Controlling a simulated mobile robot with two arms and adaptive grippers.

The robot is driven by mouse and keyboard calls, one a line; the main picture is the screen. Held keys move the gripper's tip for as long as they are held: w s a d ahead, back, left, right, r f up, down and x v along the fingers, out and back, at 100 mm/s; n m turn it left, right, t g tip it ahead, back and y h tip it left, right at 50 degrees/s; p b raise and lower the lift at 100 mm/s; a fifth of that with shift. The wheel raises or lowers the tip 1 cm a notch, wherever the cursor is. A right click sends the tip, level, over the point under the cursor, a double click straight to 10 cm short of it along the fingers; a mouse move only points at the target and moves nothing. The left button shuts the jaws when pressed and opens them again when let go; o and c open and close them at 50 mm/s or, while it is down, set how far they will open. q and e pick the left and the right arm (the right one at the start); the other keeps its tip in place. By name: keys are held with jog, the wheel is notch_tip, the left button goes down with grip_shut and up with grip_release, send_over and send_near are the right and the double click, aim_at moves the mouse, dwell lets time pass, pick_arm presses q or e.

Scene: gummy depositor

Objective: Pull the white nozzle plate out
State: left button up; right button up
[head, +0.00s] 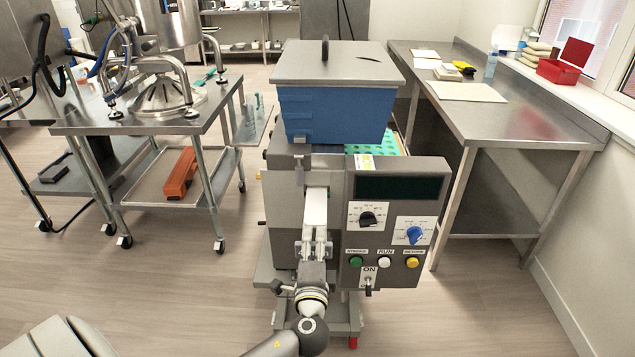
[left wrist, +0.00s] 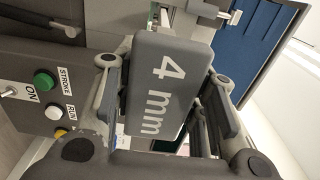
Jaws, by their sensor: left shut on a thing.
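The white nozzle plate (head: 316,208) sticks out toward me from the front of the depositor, below the blue hopper (head: 337,115). In the left wrist view its end block (left wrist: 163,85) looks grey in the shade and bears the text "4 mm". My left gripper (head: 316,246) is shut on this block, with one finger on each side in the left wrist view (left wrist: 163,100). The far end of the plate meets the machine, and I cannot tell how much of it sits inside. My right gripper is not in view.
The control panel (head: 396,225) with knobs and buttons stands just right of the plate. A steel table (head: 520,125) is at the right, and a wheeled cart (head: 165,115) with a steel vessel is at the left. Open floor (head: 170,290) lies at the front left.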

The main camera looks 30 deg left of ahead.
pick_arm(q)
jog(key=shift+v, duration=2.1)
jog(key=b, duration=0.1)
send_near(314, 253)
jog(key=shift+s, duration=0.25)
jog(key=b+v, duration=0.1)
jog(key=v, duration=0.4)
jog(key=shift+r, duration=0.1)
dwell(0.3)
